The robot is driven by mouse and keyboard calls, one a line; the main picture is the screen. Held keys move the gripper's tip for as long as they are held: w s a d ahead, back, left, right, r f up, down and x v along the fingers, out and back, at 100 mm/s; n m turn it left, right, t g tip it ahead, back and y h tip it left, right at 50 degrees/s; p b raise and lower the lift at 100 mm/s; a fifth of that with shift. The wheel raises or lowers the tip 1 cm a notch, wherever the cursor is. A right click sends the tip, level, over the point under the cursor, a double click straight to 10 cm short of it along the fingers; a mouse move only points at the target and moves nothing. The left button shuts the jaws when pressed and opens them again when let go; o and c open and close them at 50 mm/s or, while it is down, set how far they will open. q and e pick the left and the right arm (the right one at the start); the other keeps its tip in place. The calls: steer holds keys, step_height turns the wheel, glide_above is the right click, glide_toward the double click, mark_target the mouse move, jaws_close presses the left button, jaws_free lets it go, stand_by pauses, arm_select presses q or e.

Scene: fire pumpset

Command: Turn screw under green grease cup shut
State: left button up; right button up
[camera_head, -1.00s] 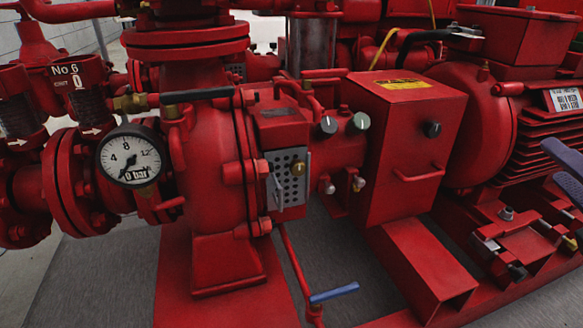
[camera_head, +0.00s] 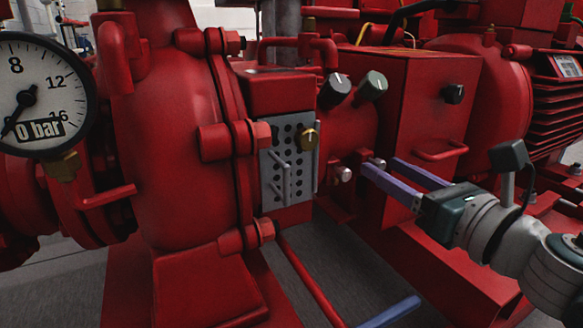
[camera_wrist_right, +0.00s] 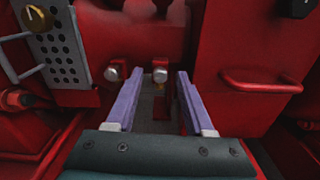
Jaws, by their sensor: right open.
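The green grease cup (camera_head: 372,85) sits on the red pump housing, right of a dark grey cup (camera_head: 336,90). A silver screw (camera_head: 377,162) lies below it, partly hidden by my fingers; it also shows in the right wrist view (camera_wrist_right: 160,74). A second silver screw (camera_head: 344,174) is below the dark grey cup, to the left (camera_wrist_right: 114,73). My right gripper (camera_head: 378,167) is open, its purple fingers (camera_wrist_right: 158,82) pointing at the right screw, which appears between the fingertips. I cannot tell whether they touch it.
A perforated grey plate (camera_head: 286,165) with a brass knob stands to the left. A red control box (camera_head: 425,120) with a handle (camera_head: 440,152) is close on the right. The pressure gauge (camera_head: 40,95) is far left.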

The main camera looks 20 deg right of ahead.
steer(key=shift+w, duration=0.7)
steer(key=shift+s, duration=0.15)
jaws_close()
